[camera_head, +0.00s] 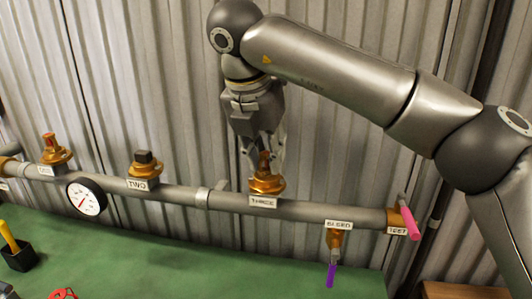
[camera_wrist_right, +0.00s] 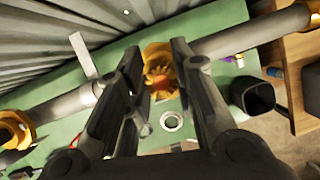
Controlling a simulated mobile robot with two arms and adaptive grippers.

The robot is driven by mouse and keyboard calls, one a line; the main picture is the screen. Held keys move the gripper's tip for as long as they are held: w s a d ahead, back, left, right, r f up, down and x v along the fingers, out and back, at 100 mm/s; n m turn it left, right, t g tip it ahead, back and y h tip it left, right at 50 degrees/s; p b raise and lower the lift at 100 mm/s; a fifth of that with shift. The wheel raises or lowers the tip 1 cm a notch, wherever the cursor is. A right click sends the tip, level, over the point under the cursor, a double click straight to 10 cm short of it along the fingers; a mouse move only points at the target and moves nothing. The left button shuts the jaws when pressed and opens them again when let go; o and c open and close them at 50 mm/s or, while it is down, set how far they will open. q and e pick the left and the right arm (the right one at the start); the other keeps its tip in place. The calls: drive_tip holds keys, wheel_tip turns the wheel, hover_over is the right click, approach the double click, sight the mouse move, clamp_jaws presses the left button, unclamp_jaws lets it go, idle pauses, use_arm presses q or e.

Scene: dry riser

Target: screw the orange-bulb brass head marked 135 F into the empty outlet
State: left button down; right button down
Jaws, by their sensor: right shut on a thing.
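My right gripper (camera_head: 264,152) is shut on a brass head (camera_head: 267,184) with a reddish-orange bulb, held upright at the outlet labelled THREE (camera_head: 262,202). In the right wrist view, the head's toothed brass plate (camera_wrist_right: 160,58) shows between the fingertips (camera_wrist_right: 158,66). The head covers the outlet's mouth, so I cannot tell how far it is threaded in. No 135 F marking can be read. Outlet ONE bears another brass head with a red bulb (camera_head: 54,150). Outlet TWO bears a brass fitting with a dark square top (camera_head: 143,163). My left gripper is out of view.
The grey pipe (camera_head: 225,200) runs in front of a corrugated wall (camera_head: 120,80). A gauge (camera_head: 86,197), a purple-handled bleed valve (camera_head: 332,265) and a pink test handle (camera_head: 409,223) are on it. A black cup (camera_head: 18,258) stands on the green bench (camera_head: 190,270).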

drive_tip(key=m+h, duration=0.1)
drive_tip(key=m, duration=0.2)
drive_tip(key=shift+r+g, duration=0.1)
drive_tip(key=shift+g, duration=0.3)
drive_tip(key=shift+r+m+p, duration=0.1)
drive_tip(key=shift+m+p, duration=0.3)
drive_tip(key=shift+m, duration=0.2)
drive_tip(key=shift+d+m, duration=0.1)
drive_tip(key=shift+m, duration=0.2)
drive_tip(key=c, duration=1.2)
unclamp_jaws()
drive_tip(key=shift+w+f, duration=0.1)
drive_tip(key=shift+f, duration=0.1)
drive_tip(key=shift+o, duration=0.2)
